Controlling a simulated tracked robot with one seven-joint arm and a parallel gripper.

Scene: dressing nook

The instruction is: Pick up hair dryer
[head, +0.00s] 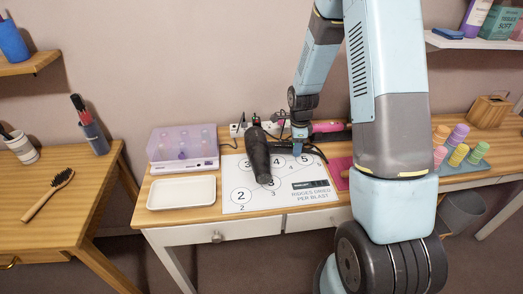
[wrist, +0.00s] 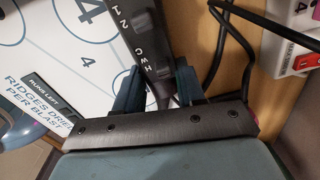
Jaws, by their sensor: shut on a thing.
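The black hair dryer (head: 257,152) is over the white numbered mat (head: 237,203) in the head view. In the wrist view its dark handle (wrist: 146,40), with switch markings, runs between the two fingers. My gripper (wrist: 158,88) is shut on this handle. In the head view my gripper (head: 297,147) is at the right of the dryer and partly hidden by it. I cannot tell whether the dryer touches the mat. A black cord (wrist: 236,45) loops beside the handle.
A white tray (head: 181,192) and a clear lilac-lidded box (head: 183,146) stand left of the mat. A power strip (head: 239,130) and a pink tool (head: 327,127) are behind. Colourful rollers (head: 458,154) stand at right. A hairbrush (head: 47,195) lies on the left table.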

